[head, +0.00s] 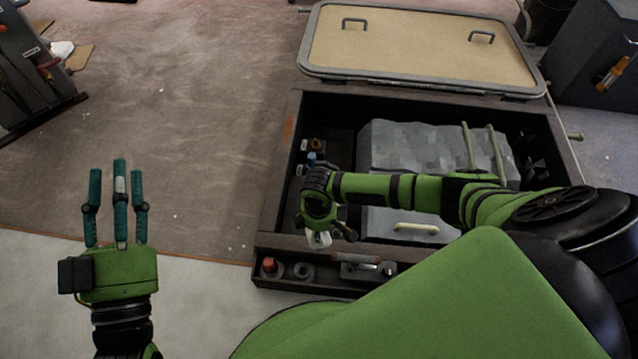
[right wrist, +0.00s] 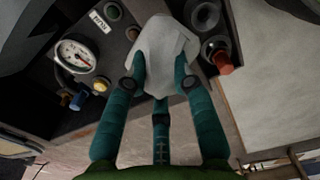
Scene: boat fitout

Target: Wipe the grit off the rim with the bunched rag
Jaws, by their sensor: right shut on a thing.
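A white bunched rag (head: 318,240) is in my right gripper (head: 326,228), at the front left corner of the open hatch. In the right wrist view the rag (right wrist: 166,52) is pinched between the teal fingers of the right gripper (right wrist: 160,88). The dark rim (head: 277,244) of the hatch box runs close under the rag. I cannot tell whether the rag touches it. No grit can be made out on the rim. My left gripper (head: 119,195) is open and empty over the floor on the left, its fingers straight.
A pressure gauge (right wrist: 75,55) and small fittings sit inside the box near the rag. A red knob (head: 269,265), a dark ring (head: 303,270) and a handled tool (head: 356,260) sit along the front ledge. The lid (head: 420,50) lies open behind.

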